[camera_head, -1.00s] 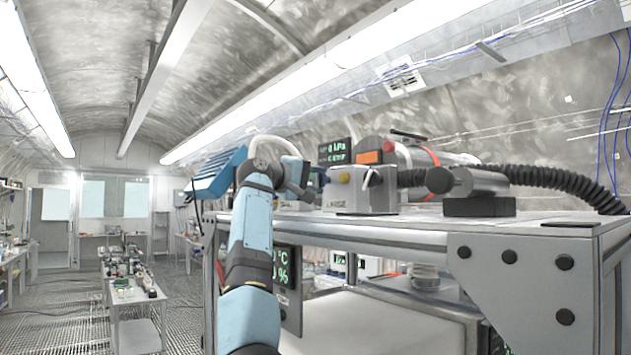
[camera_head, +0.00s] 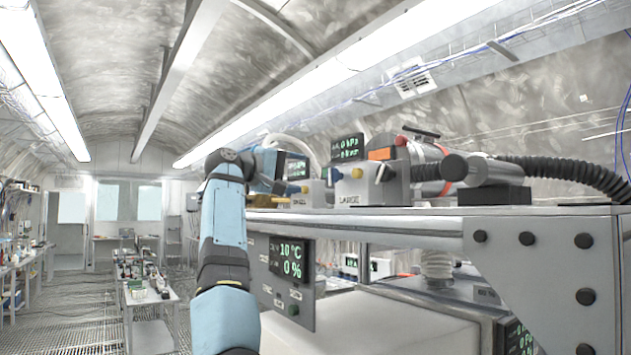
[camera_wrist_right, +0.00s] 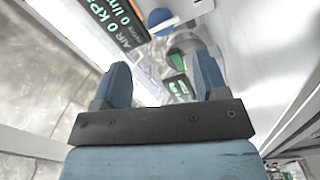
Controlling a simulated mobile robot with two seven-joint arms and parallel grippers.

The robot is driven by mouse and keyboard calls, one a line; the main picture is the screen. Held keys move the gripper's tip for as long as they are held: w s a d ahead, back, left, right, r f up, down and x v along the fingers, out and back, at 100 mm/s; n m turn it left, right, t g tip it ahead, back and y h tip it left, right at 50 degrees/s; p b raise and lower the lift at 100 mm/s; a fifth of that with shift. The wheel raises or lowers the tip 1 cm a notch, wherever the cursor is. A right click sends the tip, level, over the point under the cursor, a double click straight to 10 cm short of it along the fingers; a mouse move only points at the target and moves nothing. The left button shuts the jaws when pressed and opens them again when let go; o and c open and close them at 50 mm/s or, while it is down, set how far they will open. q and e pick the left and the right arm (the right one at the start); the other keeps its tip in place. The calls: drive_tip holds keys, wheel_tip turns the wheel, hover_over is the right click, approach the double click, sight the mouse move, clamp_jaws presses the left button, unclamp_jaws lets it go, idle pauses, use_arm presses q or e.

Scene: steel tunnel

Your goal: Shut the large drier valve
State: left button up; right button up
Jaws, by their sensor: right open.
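The large drier valve is on a grey box (camera_head: 358,188) labelled LARGE, which stands on the bench top in the head view. A small pale lever (camera_head: 380,173) shows at its right face. A similar box (camera_head: 314,193), its label hard to read, stands to its left. My right gripper (camera_head: 292,188) is left of the LARGE box, near the smaller box, and apart from the lever. In the right wrist view its two blue fingers (camera_wrist_right: 161,80) are spread with nothing held between them. My left gripper is not in view.
A pressure display (camera_head: 347,148) stands behind the boxes. A grey cylinder with a red band (camera_head: 420,160) and a black corrugated hose (camera_head: 575,175) lie to the right. The bench edge (camera_head: 400,230) and a lower control panel (camera_head: 285,268) are below. Open aisle lies left.

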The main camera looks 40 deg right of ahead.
drive_tip(key=a, duration=0.4)
drive_tip(key=shift+w, duration=0.2)
idle(0.4)
